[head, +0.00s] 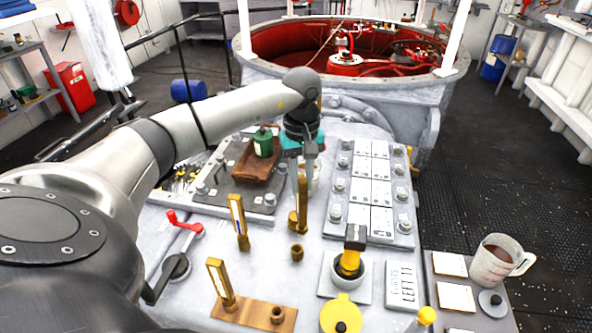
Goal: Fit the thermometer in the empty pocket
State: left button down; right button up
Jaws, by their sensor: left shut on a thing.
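My left gripper (308,154) is shut at the top of a brass angle thermometer (299,203), which hangs upright below the fingers. Its lower end is close to the deck; I cannot tell whether it touches. A short brass pocket (297,253) stands open on the grey deck, in front of the held thermometer. Another brass pocket (278,315) is on the brass-coloured plate (252,312) at the front, beside a standing thermometer (220,283). A further thermometer (238,222) stands upright to the left. My right gripper is not in view.
A red-handled lever (182,232) stands at left. A green bottle (263,142) sits on a brown tray (246,168) behind. A bolted panel (404,226) lies at right, a yellow-and-black object (351,255) in a white cup in front.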

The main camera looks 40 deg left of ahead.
aim_at(297, 208)
pick_arm(q)
jog(key=shift+a+n, duration=0.3)
jog(key=shift+a, duration=0.25)
jog(key=shift+a+f, duration=0.1)
jog(key=shift+f, duration=0.1)
notch_tip(297, 208, down, 5)
jog(key=b, duration=0.3)
jog(key=shift+r+b, duration=0.1)
jog(key=shift+b, duration=0.25)
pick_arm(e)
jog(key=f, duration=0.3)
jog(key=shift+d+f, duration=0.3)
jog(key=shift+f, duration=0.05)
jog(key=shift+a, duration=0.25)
pick_arm(q)
jog(key=shift+f+b, duration=1.75)
jog(key=shift+f, duration=0.5)
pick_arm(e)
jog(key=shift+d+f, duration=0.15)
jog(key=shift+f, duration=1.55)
pick_arm(q)
jog(key=c, duration=0.6)
grip_release()
jog(key=shift+c, duration=0.2)
notch_tip(297, 208, up, 15)
jog(key=shift+r+p, duration=0.15)
jog(key=shift+p, duration=0.9)
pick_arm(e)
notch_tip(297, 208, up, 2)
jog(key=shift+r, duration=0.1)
